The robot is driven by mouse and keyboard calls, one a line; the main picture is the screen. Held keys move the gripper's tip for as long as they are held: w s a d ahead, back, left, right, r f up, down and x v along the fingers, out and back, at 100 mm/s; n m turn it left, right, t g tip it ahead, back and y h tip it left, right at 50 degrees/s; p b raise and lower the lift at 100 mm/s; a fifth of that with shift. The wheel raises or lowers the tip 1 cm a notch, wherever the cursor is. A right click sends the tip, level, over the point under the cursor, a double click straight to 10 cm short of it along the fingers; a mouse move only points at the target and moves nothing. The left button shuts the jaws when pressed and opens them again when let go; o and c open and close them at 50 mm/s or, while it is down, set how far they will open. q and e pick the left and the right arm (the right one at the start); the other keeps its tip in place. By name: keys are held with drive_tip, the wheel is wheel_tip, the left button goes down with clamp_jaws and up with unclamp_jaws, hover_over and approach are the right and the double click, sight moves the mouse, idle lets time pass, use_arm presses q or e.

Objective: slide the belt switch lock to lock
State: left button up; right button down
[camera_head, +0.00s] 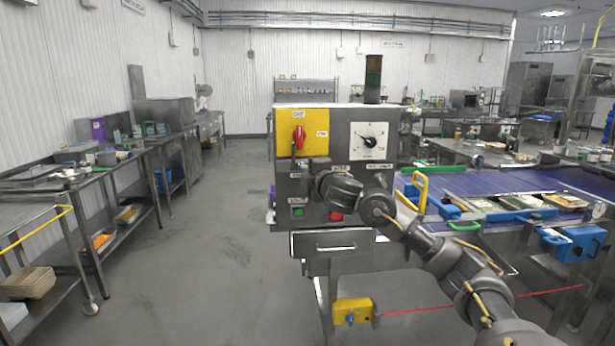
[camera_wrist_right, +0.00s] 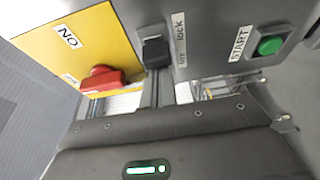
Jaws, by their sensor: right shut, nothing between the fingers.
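The belt switch lock, a small black knob (camera_wrist_right: 154,50), sits beside a white label reading "lock" in the right wrist view. My right gripper (camera_wrist_right: 152,75) is shut with nothing between its fingers. Its dark fingertips are just below the knob, at or very near it; I cannot tell whether they touch. In the head view my right gripper (camera_head: 312,168) is at the front of the grey control box (camera_head: 352,118) and hides the lock. My left gripper is not in view.
The box has a yellow panel (camera_head: 312,111) with a red rotary switch (camera_head: 299,138), a dial (camera_head: 369,140), a green button (camera_head: 298,212) and a red button (camera_head: 336,216). The conveyor (camera_head: 480,182) is at right. Floor (camera_head: 225,250) at left is clear.

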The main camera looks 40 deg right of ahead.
drive_tip(key=s+a, duration=0.5)
drive_tip(key=s, duration=0.2)
drive_tip(key=shift+s+a, duration=0.25)
drive_tip(key=shift+s, duration=0.15)
drive_tip(key=shift+w, duration=0.1)
